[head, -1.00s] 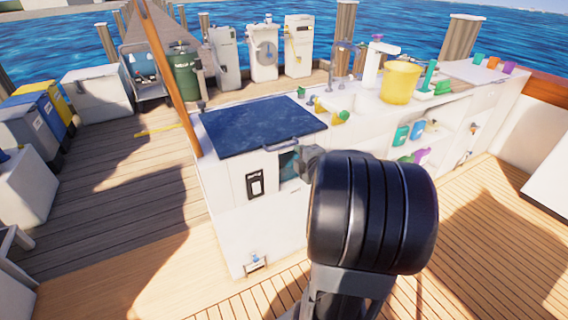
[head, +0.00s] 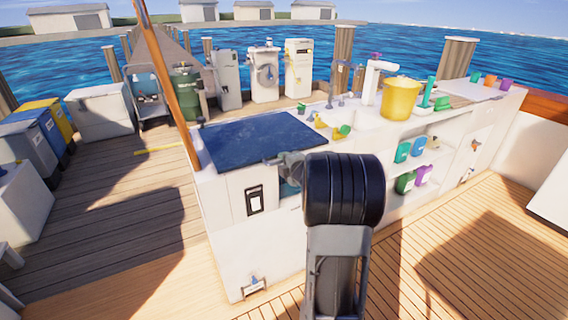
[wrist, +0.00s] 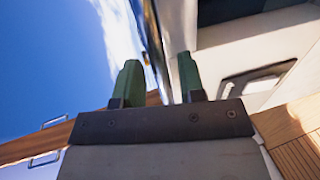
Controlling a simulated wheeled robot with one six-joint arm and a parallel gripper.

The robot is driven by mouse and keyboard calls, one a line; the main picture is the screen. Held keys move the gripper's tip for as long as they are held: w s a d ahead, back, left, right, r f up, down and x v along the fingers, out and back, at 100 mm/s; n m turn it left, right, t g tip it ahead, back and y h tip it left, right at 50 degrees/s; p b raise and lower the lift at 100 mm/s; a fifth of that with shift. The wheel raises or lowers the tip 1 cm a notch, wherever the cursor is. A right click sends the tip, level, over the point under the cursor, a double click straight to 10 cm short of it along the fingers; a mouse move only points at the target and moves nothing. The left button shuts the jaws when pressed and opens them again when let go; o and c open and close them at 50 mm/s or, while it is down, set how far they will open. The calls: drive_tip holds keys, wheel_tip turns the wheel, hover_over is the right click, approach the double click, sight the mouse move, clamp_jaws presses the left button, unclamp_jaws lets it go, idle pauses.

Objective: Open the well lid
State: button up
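The well lid (head: 255,136) is a dark blue, flat panel lying closed on the near left end of the white counter. Its front-edge handle (head: 279,159) is mostly hidden by my gripper (head: 289,163). My arm's dark, rounded link blocks the area to the right. In the wrist view my gripper's two green fingers (wrist: 160,80) stand apart. A shiny grey strip (wrist: 154,40), seemingly the handle or lid edge, runs up between them. I see no clear grip on it, and contact cannot be told.
The white counter (head: 228,240) fills the middle, with a front latch panel (head: 255,199) below the lid. A brown pole (head: 168,80) rises by the lid's left side. The deck in front is clear.

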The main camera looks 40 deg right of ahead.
drive_tip(key=shift+w+f, duration=0.1)
drive_tip(key=shift+w, duration=0.45)
drive_tip(key=shift+c, duration=0.2)
clamp_jaws()
